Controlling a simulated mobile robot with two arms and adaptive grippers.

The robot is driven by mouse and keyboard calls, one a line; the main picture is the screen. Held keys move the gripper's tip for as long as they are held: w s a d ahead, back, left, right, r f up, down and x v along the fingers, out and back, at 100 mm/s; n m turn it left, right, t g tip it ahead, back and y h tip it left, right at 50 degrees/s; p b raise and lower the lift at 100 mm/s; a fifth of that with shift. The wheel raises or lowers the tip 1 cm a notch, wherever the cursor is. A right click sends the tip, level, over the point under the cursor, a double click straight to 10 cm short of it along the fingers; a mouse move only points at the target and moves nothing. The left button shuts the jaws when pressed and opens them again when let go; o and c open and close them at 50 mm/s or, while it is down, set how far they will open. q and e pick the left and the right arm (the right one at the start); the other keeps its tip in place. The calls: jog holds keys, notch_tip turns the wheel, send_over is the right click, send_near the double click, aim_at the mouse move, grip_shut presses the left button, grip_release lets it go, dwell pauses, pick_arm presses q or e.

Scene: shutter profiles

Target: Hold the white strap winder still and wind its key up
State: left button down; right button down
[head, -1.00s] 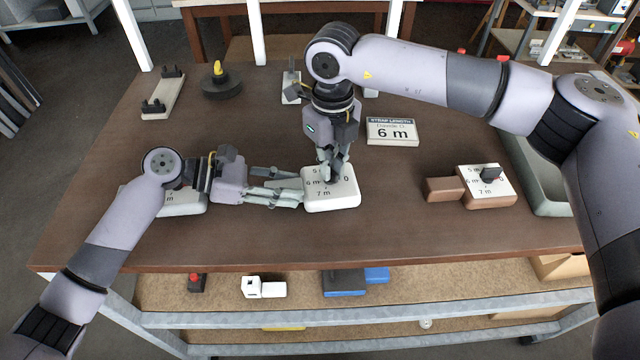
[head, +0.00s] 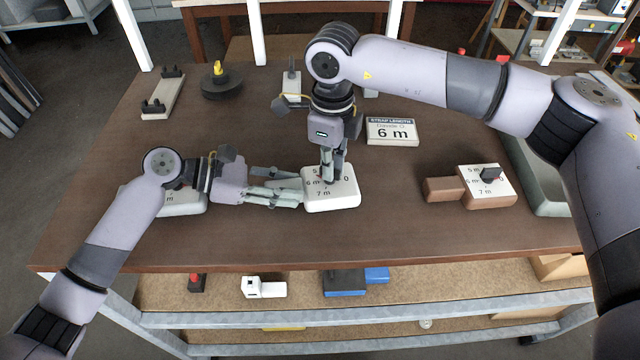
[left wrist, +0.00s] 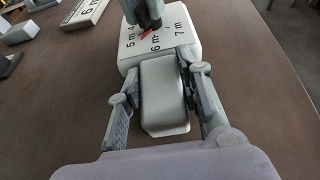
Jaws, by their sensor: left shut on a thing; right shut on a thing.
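The white strap winder (head: 345,202) lies on the brown table, its dial face up with metre marks. In the left wrist view its dial block (left wrist: 187,45) and its narrower handle (left wrist: 163,98) show. My left gripper (head: 298,193) is shut on that handle from the left; its fingers lie along both sides in the left wrist view (left wrist: 158,92). My right gripper (head: 329,178) points down over the dial, shut on the key, which its fingers mostly hide. A red pointer (left wrist: 146,34) shows under the fingers, near the 5 m and 6 m marks.
A sign reading "STRAP LENGTH" and "6 m" (head: 392,132) stands behind the winder. A brown winder (head: 487,196) sits at the right, and another pale winder (head: 186,203) lies under my left arm. A black reel (head: 222,84) and a rack (head: 163,93) stand at the back left.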

jog(key=n, duration=0.6)
dwell(0.3)
jog(key=c, duration=1.8)
grip_release()
jog(key=shift+o, duration=0.2)
jog(key=shift+r, duration=3)
